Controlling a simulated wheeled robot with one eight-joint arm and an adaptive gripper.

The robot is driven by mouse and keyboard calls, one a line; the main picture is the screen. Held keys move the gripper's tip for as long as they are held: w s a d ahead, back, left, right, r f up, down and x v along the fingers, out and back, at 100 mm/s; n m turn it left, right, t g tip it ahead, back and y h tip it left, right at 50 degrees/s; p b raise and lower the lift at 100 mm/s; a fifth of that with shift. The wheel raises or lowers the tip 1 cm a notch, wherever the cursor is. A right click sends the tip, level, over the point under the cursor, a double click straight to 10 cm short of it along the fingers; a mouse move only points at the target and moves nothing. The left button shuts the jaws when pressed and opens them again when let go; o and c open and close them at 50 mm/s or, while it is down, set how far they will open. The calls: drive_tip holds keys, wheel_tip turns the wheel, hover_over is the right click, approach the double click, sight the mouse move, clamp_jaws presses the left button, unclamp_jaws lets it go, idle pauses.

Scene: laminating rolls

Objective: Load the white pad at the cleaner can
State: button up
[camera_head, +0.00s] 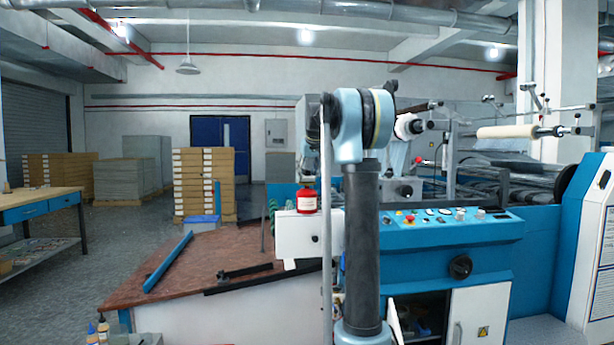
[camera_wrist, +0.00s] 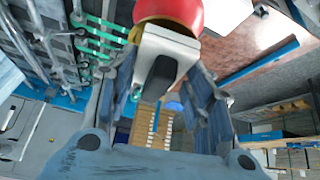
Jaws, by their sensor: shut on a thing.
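The cleaner can (camera_head: 306,201) is red with a pale label and stands on a white cabinet left of my arm. The can also shows at the top of the wrist view (camera_wrist: 178,10), with a yellowish rim. My gripper (camera_wrist: 163,68) is shut on the white pad (camera_wrist: 174,42), a pale block with a dark patch on its near face. The pad overlaps the can's rim in the wrist view; I cannot tell whether they touch. In the head view my gripper (camera_head: 308,167) is just above the can, and the pad cannot be made out.
The blue laminating machine (camera_head: 450,240) with its control panel stands to the right. A brown-topped table (camera_head: 205,265) with a blue bar (camera_head: 168,262) and black bars lies to the left. Pallet stacks (camera_head: 203,185) stand farther back. Open floor lies to the left.

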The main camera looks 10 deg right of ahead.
drive_tip(key=shift+f, duration=0.45)
idle(1.5)
drive_tip(key=shift+r, duration=3.5)
drive_tip(key=shift+c, duration=0.2)
